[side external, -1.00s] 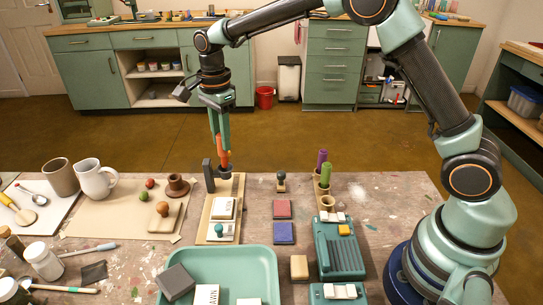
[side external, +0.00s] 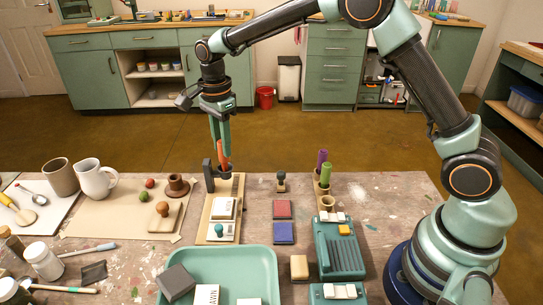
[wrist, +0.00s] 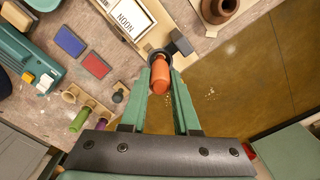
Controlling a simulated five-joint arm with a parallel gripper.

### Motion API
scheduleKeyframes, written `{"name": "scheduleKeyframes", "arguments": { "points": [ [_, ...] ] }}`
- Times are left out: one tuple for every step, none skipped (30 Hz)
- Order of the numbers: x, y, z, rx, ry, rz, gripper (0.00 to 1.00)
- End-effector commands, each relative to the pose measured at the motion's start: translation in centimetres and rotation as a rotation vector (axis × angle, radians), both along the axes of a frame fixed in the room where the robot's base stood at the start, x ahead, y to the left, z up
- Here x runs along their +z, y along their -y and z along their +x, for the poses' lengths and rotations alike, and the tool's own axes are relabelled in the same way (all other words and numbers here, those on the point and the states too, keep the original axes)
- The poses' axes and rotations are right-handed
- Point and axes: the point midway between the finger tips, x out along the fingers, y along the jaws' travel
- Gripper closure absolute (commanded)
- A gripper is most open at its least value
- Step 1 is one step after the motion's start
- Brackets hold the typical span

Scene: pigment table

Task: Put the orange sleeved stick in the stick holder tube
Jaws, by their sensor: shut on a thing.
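My gripper (side external: 222,160) is shut on the orange sleeved stick (side external: 223,155), which stands nearly upright between the fingers. In the wrist view, the stick (wrist: 160,76) lies between my fingertips (wrist: 160,80). Its lower end meets a dark round tube (side external: 225,176) at the far end of a wooden tray. In the wrist view, the dark rim (wrist: 152,53) shows around the stick's far end. The lower end is hidden, so its depth in the tube cannot be told.
A dark upright block (side external: 209,175) stands left of the tube. The wooden tray (side external: 207,213) also carries pale stamp blocks. A rack at the right holds a purple stick (side external: 321,160) and a green stick (side external: 325,174).

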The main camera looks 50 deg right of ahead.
Motion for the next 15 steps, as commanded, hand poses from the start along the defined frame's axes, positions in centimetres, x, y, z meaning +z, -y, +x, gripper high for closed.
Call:
{"name": "scheduleKeyframes", "arguments": {
  "points": [
    [0.0, 0.0, 0.0, 0.0, 0.0, 0.0, 1.0],
    [-0.1, 0.0, 0.0, 0.0, 0.0, 0.0, 1.0],
    [-0.2, 0.0, 0.0, 0.0, 0.0, 0.0, 1.0],
    [-0.2, 0.0, 0.0, 0.0, 0.0, 0.0, 1.0],
    [-0.3, 0.0, 0.0, 0.0, 0.0, 0.0, 1.0],
    [-0.4, 0.0, 0.0, 0.0, -0.001, 0.0, 1.0],
    [-0.5, 0.0, 0.0, 0.0, -0.001, 0.0, 1.0],
    [-0.6, 0.0, 0.0, 0.0, -0.001, 0.0, 1.0],
    [-0.7, 0.0, 0.0, 0.0, -0.001, 0.0, 1.0],
    [-0.8, 0.0, 0.0, 0.0, -0.002, 0.0, 1.0],
    [-0.9, 0.0, 0.0, 0.0, -0.002, 0.0, 1.0],
    [-1.0, 0.0, 0.0, 0.0, -0.002, 0.0, 1.0],
    [-1.0, 0.0, 0.0, 0.0, -0.002, 0.0, 1.0],
    [-1.1, 0.0, 0.0, 0.0, -0.001, 0.0, 1.0],
    [-1.2, 0.0, 0.0, 0.0, -0.001, 0.0, 1.0]
  ]
}}
